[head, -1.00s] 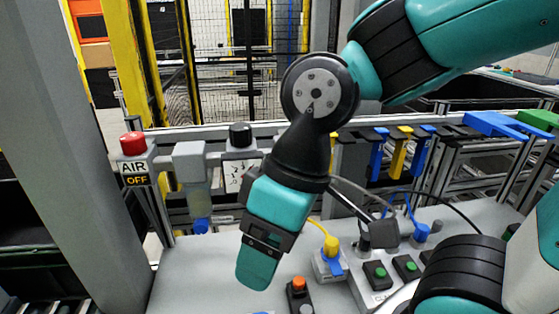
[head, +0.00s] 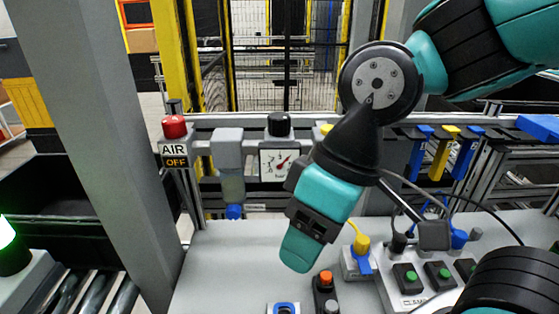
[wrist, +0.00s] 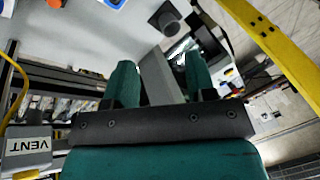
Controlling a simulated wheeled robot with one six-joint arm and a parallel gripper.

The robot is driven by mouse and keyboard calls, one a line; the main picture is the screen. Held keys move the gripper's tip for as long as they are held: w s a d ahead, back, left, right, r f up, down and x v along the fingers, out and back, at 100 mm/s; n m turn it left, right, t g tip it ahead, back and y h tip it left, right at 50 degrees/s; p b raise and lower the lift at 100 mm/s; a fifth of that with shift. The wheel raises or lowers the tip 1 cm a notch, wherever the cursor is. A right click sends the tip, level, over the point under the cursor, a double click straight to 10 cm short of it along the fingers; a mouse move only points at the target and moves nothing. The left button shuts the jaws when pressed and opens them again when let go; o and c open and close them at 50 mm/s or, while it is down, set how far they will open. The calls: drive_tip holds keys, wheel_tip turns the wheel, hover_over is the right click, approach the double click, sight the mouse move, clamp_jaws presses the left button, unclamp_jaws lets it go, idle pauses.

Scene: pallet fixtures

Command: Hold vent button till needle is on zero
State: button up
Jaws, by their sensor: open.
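The gauge (head: 268,164) is a square white dial under a black knob (head: 278,122). Its red needle points to the upper right; the scale is too small to read. A box labelled VENT (wrist: 25,147) shows upside down at the left of the wrist view, with yellow at its lower edge. In the head view a bit of yellow top (head: 326,129) shows right of the gauge; my arm hides what is below it. My gripper (head: 299,262) points down over the grey table. In the wrist view its two fingers (wrist: 162,80) are apart, with nothing held, away from the VENT box.
A red button (head: 174,126) tops a box reading AIR OFF at the left. An orange button box (head: 326,284), a yellow plug (head: 361,244) and green-button boxes (head: 407,277) stand on the table. A grey post (head: 95,130) and a green light (head: 8,234) are at the left.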

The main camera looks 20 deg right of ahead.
clamp_jaws()
idle(1.4)
